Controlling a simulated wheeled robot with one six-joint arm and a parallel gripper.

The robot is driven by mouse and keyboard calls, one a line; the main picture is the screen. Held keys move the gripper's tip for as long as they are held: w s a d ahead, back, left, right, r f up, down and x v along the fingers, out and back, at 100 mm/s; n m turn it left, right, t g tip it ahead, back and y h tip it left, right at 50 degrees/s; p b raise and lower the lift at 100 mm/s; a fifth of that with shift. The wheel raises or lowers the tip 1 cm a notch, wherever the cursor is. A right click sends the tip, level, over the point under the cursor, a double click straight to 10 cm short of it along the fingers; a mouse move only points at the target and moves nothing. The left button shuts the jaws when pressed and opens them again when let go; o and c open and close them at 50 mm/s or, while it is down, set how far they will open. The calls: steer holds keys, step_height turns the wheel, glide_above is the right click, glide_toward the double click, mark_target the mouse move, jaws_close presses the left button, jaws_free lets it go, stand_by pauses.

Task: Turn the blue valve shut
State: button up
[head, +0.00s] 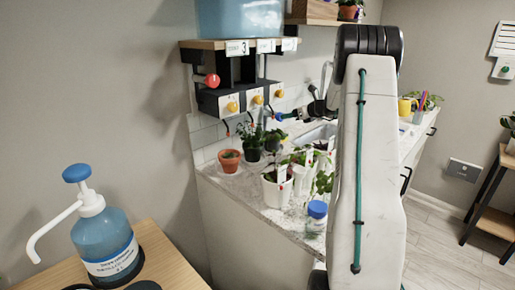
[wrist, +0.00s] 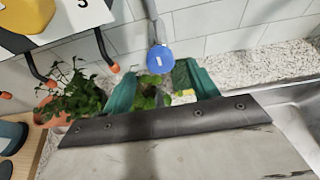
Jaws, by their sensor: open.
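The blue valve (wrist: 160,59) is a round blue knob with a small white mark, at the end of a grey pipe in the wrist view. A small blue shape that looks like it shows below the shelf unit in the head view (head: 279,117). My gripper (wrist: 158,88) is open, with its two teal fingers apart and nothing between them that I can see gripped. The knob appears between and just beyond the fingertips; I cannot tell whether they touch it. In the head view my arm hides part of the area around the gripper.
A shelf unit with yellow knobs (head: 233,106) and a red ball (head: 212,80) hangs on the wall. Potted plants, including a terracotta pot (head: 230,161), stand on the counter below. Black tubes with orange tips (wrist: 113,68) hang left of the knob. A sink (wrist: 290,110) lies right.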

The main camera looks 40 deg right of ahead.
steer(key=s+a+n+g+y, duration=0.1)
steer(key=s+a+n+g, duration=0.2)
steer(key=a, duration=0.7)
steer(key=s+a+n+g+y, duration=0.2)
steer(key=s+a+n+g, duration=0.1)
steer(key=s+a+n, duration=0.4)
steer(key=s+a+n+g+y, duration=0.1)
steer(key=s+a+n+g, duration=0.2)
steer(key=a+n, duration=0.6)
steer(key=shift+s+a+r+n, duration=0.4)
steer(key=shift+s+a, duration=0.6)
steer(key=shift+a, duration=2.05)
